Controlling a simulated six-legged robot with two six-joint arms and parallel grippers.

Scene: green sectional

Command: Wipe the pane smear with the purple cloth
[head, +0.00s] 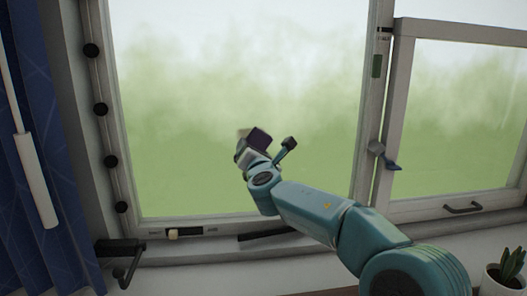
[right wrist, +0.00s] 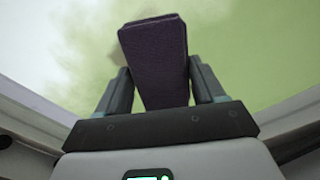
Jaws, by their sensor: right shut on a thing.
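The purple cloth (head: 261,138) is a dark folded pad in front of the large left window pane (head: 180,90). My right gripper (head: 250,150) is shut on the cloth, low in the middle of the pane. In the right wrist view the cloth (right wrist: 153,50) stands up between both fingers of the gripper (right wrist: 160,88). A faint brownish smear (head: 243,132) shows on the glass just left of the cloth, and a dull patch of it (right wrist: 205,75) shows beside the cloth in the wrist view. The cloth hides part of it. I cannot tell whether the cloth touches the glass. My left gripper is not in view.
A blue curtain (head: 50,130) hangs at the left. A second sash (head: 397,110) with a handle (head: 388,162) stands at the right. A black bracket (head: 122,250) juts out at the lower left. A potted plant (head: 507,272) is at the lower right. The pane around the cloth is free.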

